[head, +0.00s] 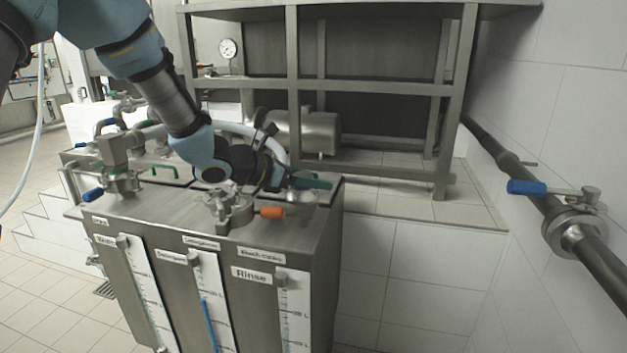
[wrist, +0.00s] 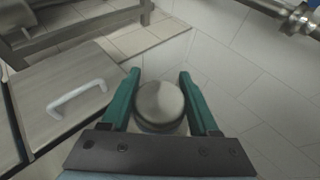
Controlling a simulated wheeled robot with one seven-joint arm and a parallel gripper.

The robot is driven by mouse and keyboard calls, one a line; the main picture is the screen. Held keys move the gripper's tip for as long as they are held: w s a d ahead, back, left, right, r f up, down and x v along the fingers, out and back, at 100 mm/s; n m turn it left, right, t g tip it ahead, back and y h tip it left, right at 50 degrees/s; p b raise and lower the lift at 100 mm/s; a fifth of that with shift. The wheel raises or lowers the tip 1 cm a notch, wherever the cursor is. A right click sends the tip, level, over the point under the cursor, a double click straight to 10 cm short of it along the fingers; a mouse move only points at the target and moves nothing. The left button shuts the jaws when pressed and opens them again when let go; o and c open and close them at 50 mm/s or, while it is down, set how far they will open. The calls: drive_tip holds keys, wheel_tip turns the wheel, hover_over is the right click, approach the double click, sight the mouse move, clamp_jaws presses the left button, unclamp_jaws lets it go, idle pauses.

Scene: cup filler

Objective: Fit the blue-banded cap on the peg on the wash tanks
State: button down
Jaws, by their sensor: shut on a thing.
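My gripper (head: 308,184) is over the right end of the wash tanks (head: 320,225). In the wrist view its green fingers (wrist: 158,78) are shut on a round grey cap (wrist: 160,102), seen from above.
A blue-handled valve (head: 119,182) is at the tank's left. A steel rack (head: 367,90) stands behind. A wall pipe with a blue lever (head: 527,187) is at right.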

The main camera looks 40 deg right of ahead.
drive_tip(key=shift+f+b, duration=1.25)
drive_tip(key=shift+b, duration=0.05)
drive_tip(key=shift+c, duration=0.3)
unclamp_jaws()
drive_tip(key=shift+a, duration=0.1)
drive_tip(key=b+v, duration=0.1)
drive_tip(key=v, duration=0.9)
drive_tip(key=shift+w+a+r, duration=0.15)
drive_tip(key=shift+a+r, duration=0.05)
drive_tip(key=shift+a, duration=0.05)
wheel_tip(320, 180, up, 5)
drive_tip(key=p, duration=0.4)
drive_tip(key=shift+a, duration=0.1)
